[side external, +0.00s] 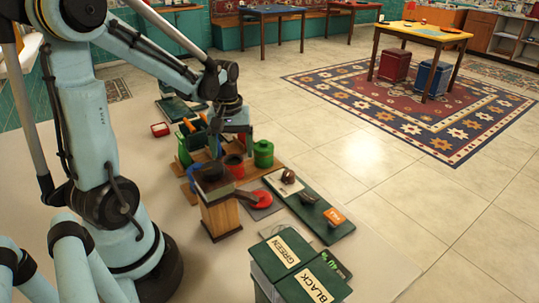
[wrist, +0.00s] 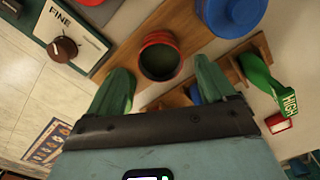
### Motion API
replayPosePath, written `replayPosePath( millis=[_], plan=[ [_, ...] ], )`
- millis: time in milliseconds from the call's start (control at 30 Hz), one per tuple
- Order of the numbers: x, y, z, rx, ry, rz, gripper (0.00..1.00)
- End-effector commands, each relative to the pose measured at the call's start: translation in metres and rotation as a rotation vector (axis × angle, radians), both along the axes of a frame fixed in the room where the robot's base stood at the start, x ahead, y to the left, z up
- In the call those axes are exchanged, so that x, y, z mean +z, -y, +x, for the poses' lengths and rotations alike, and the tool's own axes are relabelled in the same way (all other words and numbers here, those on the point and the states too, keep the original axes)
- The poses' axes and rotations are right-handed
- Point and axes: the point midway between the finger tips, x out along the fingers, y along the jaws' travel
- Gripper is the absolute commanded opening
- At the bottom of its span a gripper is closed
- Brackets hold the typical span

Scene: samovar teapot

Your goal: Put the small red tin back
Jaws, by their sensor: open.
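A small round red tin (wrist: 158,55) with a dark top stands on a wooden board in the wrist view. It also shows in the side view (side external: 234,165), partly hidden below my gripper. My gripper (wrist: 162,88) is open and empty, its two green fingers spread apart on the near side of the tin. I cannot tell how high the fingertips are above the board. A smaller red box-like item (side external: 160,130) lies at the left on the table; a red item also shows at the right of the wrist view (wrist: 277,122).
A green canister (side external: 263,153) stands close right of the red tin. A blue round thing (wrist: 232,15) is near it. A wooden box with a dark top (side external: 218,210) stands in front. The near left tabletop is clear.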

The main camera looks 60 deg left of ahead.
Motion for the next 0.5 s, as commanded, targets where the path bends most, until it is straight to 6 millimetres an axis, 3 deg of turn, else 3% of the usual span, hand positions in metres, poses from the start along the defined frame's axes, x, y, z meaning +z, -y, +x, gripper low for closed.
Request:
replayPosePath(
  millis=[300,500],
  plan=[
    [0.048,0.000,-0.001,0.000,0.000,0.000,0.83],
    [0.068,0.000,0.000,0.000,0.000,0.000,0.83]
  ],
)
